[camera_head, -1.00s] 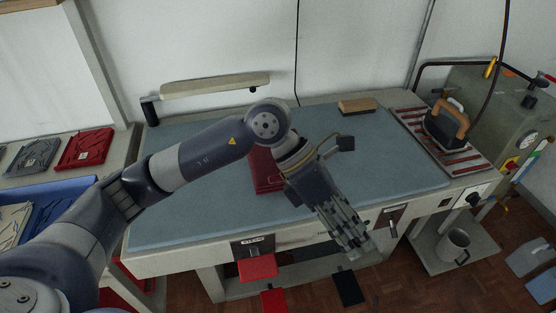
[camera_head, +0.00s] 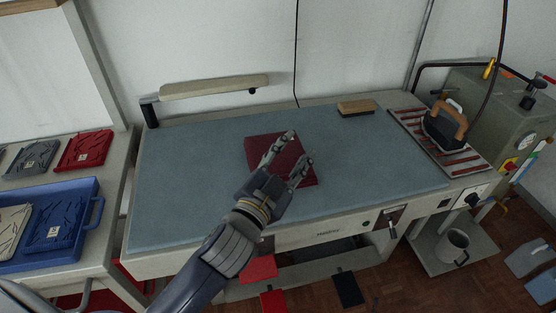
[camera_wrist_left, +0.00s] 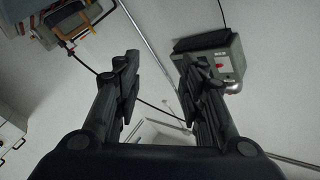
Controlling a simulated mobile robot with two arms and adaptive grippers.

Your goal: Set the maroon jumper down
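The maroon jumper (camera_head: 260,148) lies folded flat on the blue-grey top of the ironing table (camera_head: 200,175), near its middle. My left gripper (camera_head: 301,147) reaches in from the lower left and overlaps the right part of the jumper in the head view. Its fingers are spread. In the left wrist view the left gripper (camera_wrist_left: 158,75) is open with nothing between the fingers; the wall shows behind them. The gripper and wrist hide some of the jumper. My right gripper is not in view.
An iron (camera_head: 445,128) stands on a striped rest at the right, beside a grey steam unit (camera_head: 490,100). A wooden brush (camera_head: 356,107) lies at the back edge. A padded sleeve arm (camera_head: 215,87) spans the back left. Left are a blue tray (camera_head: 98,205) and a red garment (camera_head: 86,150).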

